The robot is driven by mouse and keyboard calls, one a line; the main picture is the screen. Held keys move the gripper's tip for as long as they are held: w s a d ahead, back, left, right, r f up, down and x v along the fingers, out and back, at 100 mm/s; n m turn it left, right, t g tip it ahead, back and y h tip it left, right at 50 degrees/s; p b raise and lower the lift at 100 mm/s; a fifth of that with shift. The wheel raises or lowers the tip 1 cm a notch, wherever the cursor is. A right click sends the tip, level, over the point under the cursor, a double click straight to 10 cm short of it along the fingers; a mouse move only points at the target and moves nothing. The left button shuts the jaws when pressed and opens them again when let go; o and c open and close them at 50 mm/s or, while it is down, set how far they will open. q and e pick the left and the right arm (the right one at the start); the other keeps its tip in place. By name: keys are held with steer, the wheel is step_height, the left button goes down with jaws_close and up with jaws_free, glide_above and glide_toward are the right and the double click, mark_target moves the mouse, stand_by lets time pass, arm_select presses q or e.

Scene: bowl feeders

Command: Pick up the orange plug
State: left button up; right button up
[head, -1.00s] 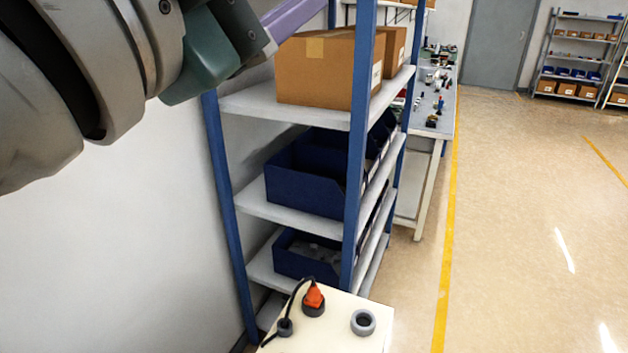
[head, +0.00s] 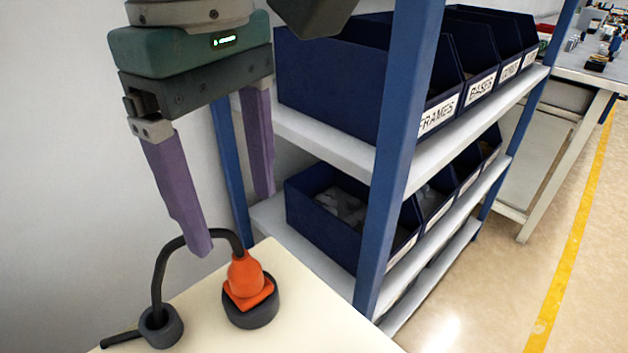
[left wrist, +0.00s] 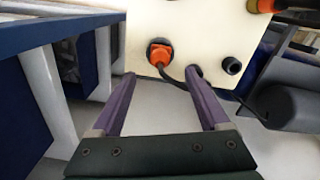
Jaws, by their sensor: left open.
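The orange plug (head: 247,278) stands upright in a dark round holder (head: 252,308) on a cream tabletop (head: 300,315). Its black cable (head: 157,270) arches left and down into a smaller dark ring (head: 161,328). My left gripper (head: 233,222) is open and empty, pointing down with purple fingers above and behind the plug, not touching it. In the left wrist view the plug (left wrist: 159,54) lies beyond the fingertips, between them and toward the left one, and the open gripper (left wrist: 160,85) has nothing in it. My right gripper is not in view.
A blue-posted shelf (head: 400,150) with dark blue bins (head: 345,215) stands close to the right of the tabletop. A white wall (head: 60,180) is on the left. The left wrist view also shows another dark ring (left wrist: 232,65) on the tabletop.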

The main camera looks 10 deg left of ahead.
mark_target(242, 256)
arm_select(q)
steer(key=f, duration=0.4)
steer(key=shift+s+a+f, duration=0.2)
steer(key=shift+s+a, duration=0.05)
steer(key=f, duration=0.5)
steer(key=shift+w+f, duration=0.1)
steer(key=shift+w, duration=0.3)
steer(key=shift+c, duration=0.2)
jaws_close()
